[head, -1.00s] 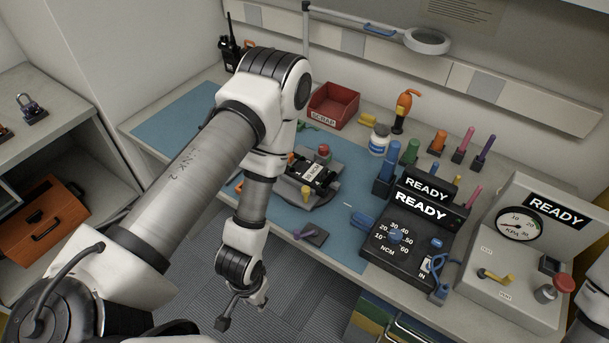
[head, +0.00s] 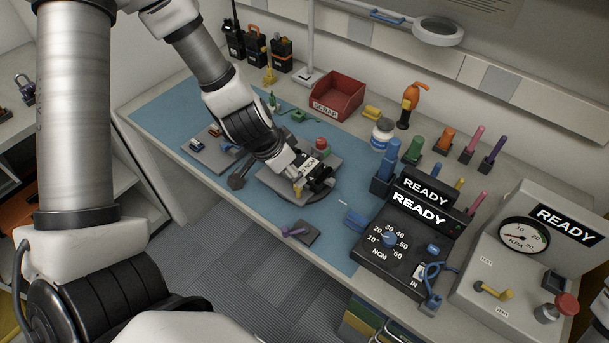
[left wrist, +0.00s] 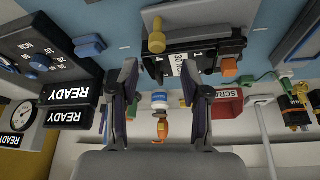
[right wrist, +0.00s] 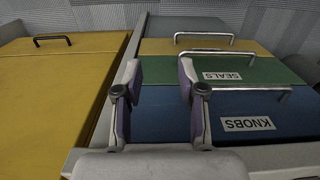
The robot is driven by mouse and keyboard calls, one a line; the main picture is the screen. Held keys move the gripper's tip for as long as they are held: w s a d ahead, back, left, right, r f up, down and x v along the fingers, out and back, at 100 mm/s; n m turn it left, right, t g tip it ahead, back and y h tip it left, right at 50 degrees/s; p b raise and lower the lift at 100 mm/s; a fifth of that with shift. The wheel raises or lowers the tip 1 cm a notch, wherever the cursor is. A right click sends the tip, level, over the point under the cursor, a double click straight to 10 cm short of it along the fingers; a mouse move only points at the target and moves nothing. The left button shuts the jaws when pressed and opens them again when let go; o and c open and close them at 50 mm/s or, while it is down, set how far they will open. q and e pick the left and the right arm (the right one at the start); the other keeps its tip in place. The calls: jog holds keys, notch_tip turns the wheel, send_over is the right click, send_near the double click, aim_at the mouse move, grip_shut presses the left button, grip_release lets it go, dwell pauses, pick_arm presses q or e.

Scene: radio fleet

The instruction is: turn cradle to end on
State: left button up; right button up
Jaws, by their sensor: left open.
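The cradle (head: 272,188) is a grey plate on the blue mat, left of the torque box. It carries a dark block with a white label (head: 309,164), a yellow post (head: 297,190) and a red-topped part (head: 321,144). My left gripper (head: 303,182) is low over the cradle and hides part of it. In the left wrist view the open fingers (left wrist: 162,75) are apart, with the black block (left wrist: 185,55) and yellow post (left wrist: 157,42) just beyond them. I cannot tell whether they touch. My right gripper (right wrist: 160,78) is open and empty, above drawers.
The red scrap bin (head: 337,95) stands behind the cradle. The black torque box (head: 405,240) with READY signs is to its right. A small pad with a purple piece (head: 297,231) lies in front, and a grey tray (head: 213,150) to the left. Radios (head: 255,47) stand at the back.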

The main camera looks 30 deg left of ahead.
aim_at(296, 186)
pick_arm(q)
jog(key=f+b, duration=0.3)
jog(key=shift+s+d+f, duration=0.15)
jog(key=shift+d+f, duration=0.1)
jog(key=shift+d, duration=0.05)
jog(key=b+x, duration=0.2)
jog(key=shift+w+f, duration=0.3)
jog(key=shift+w, duration=0.15)
jog(key=shift+w+f, duration=0.25)
jog(key=shift+w, duration=0.05)
jog(key=shift+s+r, duration=0.3)
grip_shut()
pick_arm(e)
jog(key=f, duration=0.5)
jog(key=shift+s+f, duration=0.4)
